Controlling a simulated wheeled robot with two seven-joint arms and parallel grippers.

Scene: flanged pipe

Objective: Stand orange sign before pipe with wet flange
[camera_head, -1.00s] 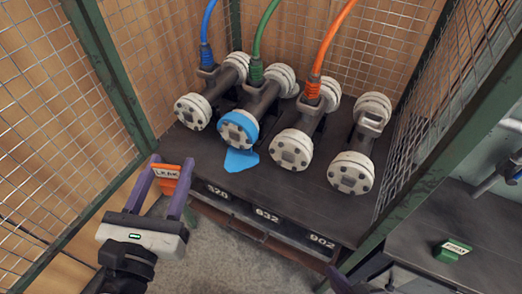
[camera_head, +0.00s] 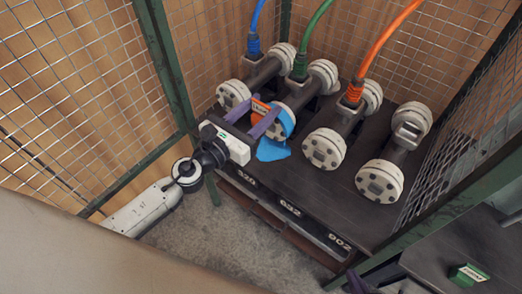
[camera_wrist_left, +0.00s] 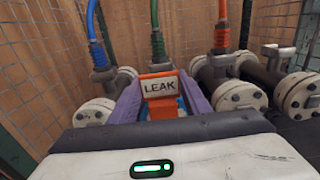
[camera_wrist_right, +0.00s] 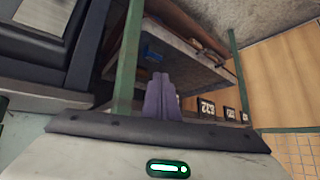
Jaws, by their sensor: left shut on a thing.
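My left gripper (camera_head: 264,116) is shut on the orange sign (camera_head: 261,107). The sign's LEAK plate (camera_wrist_left: 159,87) faces me in the left wrist view, upright between the purple fingers. The wet flange (camera_head: 286,121) is coated blue, on the front of the pipe (camera_head: 305,91) with the green hose. A blue puddle (camera_head: 273,150) lies on the shelf below it. The sign is in front of this flange's left side in the head view; whether it touches the shelf is hidden. My right gripper (camera_wrist_right: 161,98) is shut and empty, away from the pipes.
The blue-hose pipe (camera_head: 234,93) stands close left of the sign, the orange-hose pipe (camera_head: 325,148) to the right. A hoseless pipe (camera_head: 381,180) is furthest right. Mesh walls and green posts (camera_head: 167,62) enclose the shelf. A green-labelled block (camera_head: 468,275) sits on the right-hand surface.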

